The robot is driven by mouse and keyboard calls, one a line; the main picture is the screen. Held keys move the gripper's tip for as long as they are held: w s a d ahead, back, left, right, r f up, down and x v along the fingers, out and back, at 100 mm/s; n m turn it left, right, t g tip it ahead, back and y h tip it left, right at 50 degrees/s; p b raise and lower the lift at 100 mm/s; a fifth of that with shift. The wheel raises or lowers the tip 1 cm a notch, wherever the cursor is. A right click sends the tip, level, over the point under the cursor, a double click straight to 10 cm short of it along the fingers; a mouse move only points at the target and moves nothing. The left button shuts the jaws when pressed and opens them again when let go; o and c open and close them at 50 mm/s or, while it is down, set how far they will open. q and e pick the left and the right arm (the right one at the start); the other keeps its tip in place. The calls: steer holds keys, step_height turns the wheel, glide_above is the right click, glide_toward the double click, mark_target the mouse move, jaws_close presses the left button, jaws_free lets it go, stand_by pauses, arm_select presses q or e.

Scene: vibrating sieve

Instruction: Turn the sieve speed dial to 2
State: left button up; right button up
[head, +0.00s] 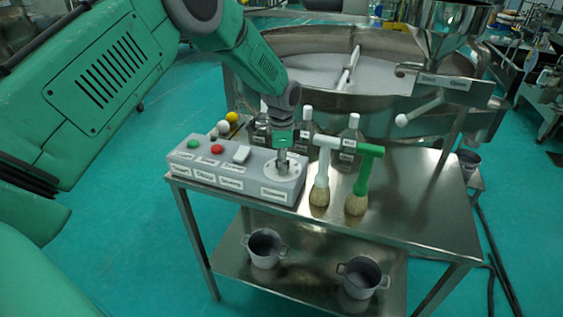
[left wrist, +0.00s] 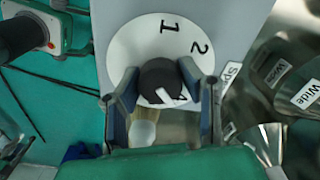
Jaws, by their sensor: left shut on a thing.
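The speed dial is a dark round knob (left wrist: 164,80) on a white disc (left wrist: 135,45), which also shows on the grey control box in the head view (head: 296,168). The disc carries a 1 at its top and a 2 at its upper right in the left wrist view. Another mark is partly hidden at the lower right. The knob's white pointer line lies on its lower side, away from 1 and 2. My left gripper (head: 282,151) comes down from above, its fingers (left wrist: 165,90) on both sides of the knob, shut on it. My right gripper is out of view.
The control box (head: 226,184) also has a green button (head: 193,144), a red button (head: 216,149) and a white switch (head: 241,154). Two brushes (head: 321,180) (head: 363,178) stand close to its right. Bottles (head: 349,145) stand behind on the steel table (head: 420,200).

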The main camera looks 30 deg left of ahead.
arm_select(q)
steer(key=shift+w+d+r, duration=0.15)
steer(key=shift+w+r, duration=0.05)
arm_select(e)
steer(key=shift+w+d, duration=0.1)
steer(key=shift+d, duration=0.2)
arm_select(q)
steer(key=shift+w+a, duration=0.1)
steer(key=shift+a, duration=0.1)
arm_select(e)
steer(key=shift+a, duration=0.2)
